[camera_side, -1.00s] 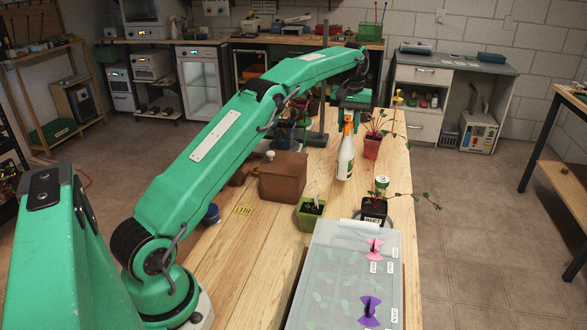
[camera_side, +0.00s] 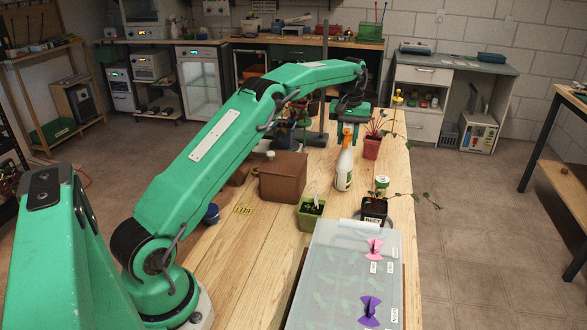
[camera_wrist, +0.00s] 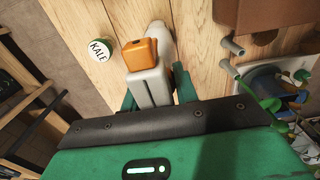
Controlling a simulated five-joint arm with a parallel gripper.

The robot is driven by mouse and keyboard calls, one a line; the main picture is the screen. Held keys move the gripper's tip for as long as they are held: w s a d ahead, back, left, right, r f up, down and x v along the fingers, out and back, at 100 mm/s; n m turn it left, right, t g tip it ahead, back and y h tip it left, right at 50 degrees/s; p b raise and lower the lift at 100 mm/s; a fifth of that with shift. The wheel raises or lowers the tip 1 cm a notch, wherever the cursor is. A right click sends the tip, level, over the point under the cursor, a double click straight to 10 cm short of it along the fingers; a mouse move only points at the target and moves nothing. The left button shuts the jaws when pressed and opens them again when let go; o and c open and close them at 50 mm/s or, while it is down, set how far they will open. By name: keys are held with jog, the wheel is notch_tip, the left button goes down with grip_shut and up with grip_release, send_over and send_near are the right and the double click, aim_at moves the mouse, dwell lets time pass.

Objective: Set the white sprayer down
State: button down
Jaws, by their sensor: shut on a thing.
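The white sprayer (camera_side: 344,170) with an orange head stands upright over the wooden table, below my gripper (camera_side: 347,139). My gripper is shut on its upper part. The sprayer's base is at or very close to the tabletop; I cannot tell if it touches. In the wrist view the sprayer (camera_wrist: 148,88) sits between the two green fingers of my gripper (camera_wrist: 157,90), its orange nozzle pointing away from my palm.
A small pot labelled KALE (camera_wrist: 98,49) is beside the sprayer. A brown box (camera_side: 283,178) stands left, a red potted plant (camera_side: 371,148) behind right, a black pot (camera_side: 374,210) in front. A lidded clear bin (camera_side: 340,285) is nearer. Bare table (camera_side: 245,245) lies left.

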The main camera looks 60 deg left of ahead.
jog(key=c, duration=1.1)
grip_release()
jog(key=shift+f, duration=0.15)
jog(key=shift+r, duration=3.9)
